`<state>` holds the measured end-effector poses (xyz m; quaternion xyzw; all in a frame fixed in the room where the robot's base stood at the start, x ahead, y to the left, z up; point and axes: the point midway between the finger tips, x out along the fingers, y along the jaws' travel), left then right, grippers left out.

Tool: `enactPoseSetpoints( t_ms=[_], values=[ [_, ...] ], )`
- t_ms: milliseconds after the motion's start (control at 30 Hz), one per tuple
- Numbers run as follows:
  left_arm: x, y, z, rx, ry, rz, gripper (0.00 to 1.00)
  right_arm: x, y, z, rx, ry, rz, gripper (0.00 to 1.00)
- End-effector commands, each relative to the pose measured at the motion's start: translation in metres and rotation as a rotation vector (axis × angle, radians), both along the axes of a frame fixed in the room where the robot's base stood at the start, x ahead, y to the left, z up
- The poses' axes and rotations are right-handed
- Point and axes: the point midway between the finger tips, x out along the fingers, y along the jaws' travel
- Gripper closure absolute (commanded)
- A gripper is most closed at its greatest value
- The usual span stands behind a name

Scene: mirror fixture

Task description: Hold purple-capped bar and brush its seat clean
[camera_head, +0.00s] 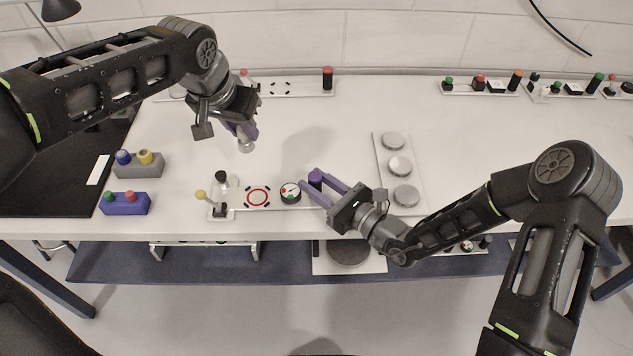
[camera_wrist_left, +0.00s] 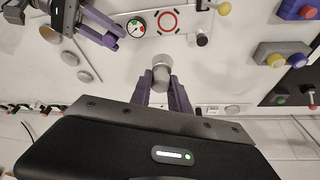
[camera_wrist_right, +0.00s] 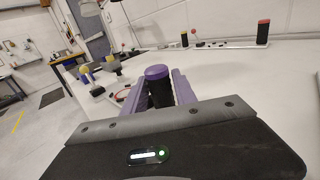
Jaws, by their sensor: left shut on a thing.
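The purple-capped bar (camera_head: 315,178) is a dark upright cylinder on the front fixture strip. The right wrist view shows its purple cap (camera_wrist_right: 157,72) and black body. My right gripper (camera_head: 309,178) has its purple fingers on either side of the bar; whether they press on it is unclear. The bar's lower end and seat are hidden. My left gripper (camera_head: 246,134) is shut on a grey cylindrical tool (camera_wrist_left: 161,74), probably the brush, held above the table behind the strip. The tool's face also shows in the head view (camera_head: 246,147).
The front strip carries a dial gauge (camera_head: 290,191), a red ring mark (camera_head: 258,197) and a yellow-knobbed lever (camera_head: 201,195). Button boxes, grey (camera_head: 138,170) and blue (camera_head: 125,205), stand left. A plate with grey discs (camera_head: 384,147) lies right. The table middle is clear.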

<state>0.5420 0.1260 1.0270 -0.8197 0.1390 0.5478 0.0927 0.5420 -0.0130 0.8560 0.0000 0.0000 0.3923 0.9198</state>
Motion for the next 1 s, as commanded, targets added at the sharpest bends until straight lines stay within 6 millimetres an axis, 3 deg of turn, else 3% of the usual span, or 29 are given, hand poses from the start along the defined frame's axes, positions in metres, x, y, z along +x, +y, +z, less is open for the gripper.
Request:
enactPoseSetpoints(
  t_ms=[400, 1000],
  values=[
    [0.0001, 0.0000, 0.0001, 0.000, 0.000, 0.000, 1.00, 0.0000, -0.0001, 0.0001, 0.000, 0.000, 0.000, 1.00],
    [0.0001, 0.0000, 0.0001, 0.000, 0.000, 0.000, 1.00, 0.0000, -0.0003, 0.0001, 0.000, 0.000, 0.000, 1.00]
  ],
)
